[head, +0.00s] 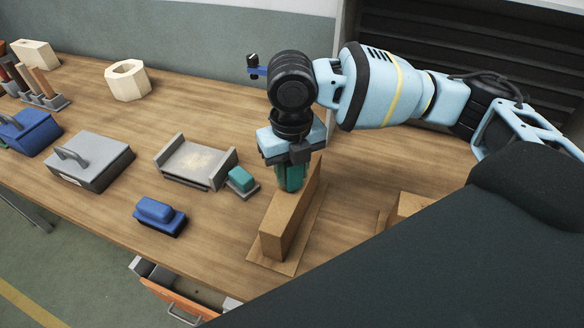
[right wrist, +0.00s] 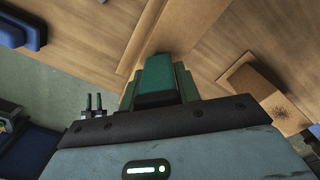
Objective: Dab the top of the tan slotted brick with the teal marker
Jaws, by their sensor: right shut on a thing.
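My right gripper (head: 291,160) points down in the head view and is shut on a teal thing, which I take for the teal marker (head: 291,180). The teal also shows ahead of the gripper in the right wrist view (right wrist: 157,75). It is over or just beside the far end of a long tan brick (head: 285,222) that stands on edge on a thin board. I cannot tell whether it touches the brick. A second tan block (head: 408,205) lies to the right, partly hidden by my body; its face has a dark mark in the right wrist view (right wrist: 262,92). No slot shows clearly. My left gripper is out of view.
A teal block on a grey base (head: 241,180), a grey tray (head: 195,163) and a blue block (head: 158,214) stand left of the brick. Farther left are a grey handled box (head: 90,162) and a blue one (head: 28,132). An open drawer (head: 175,298) juts below the bench.

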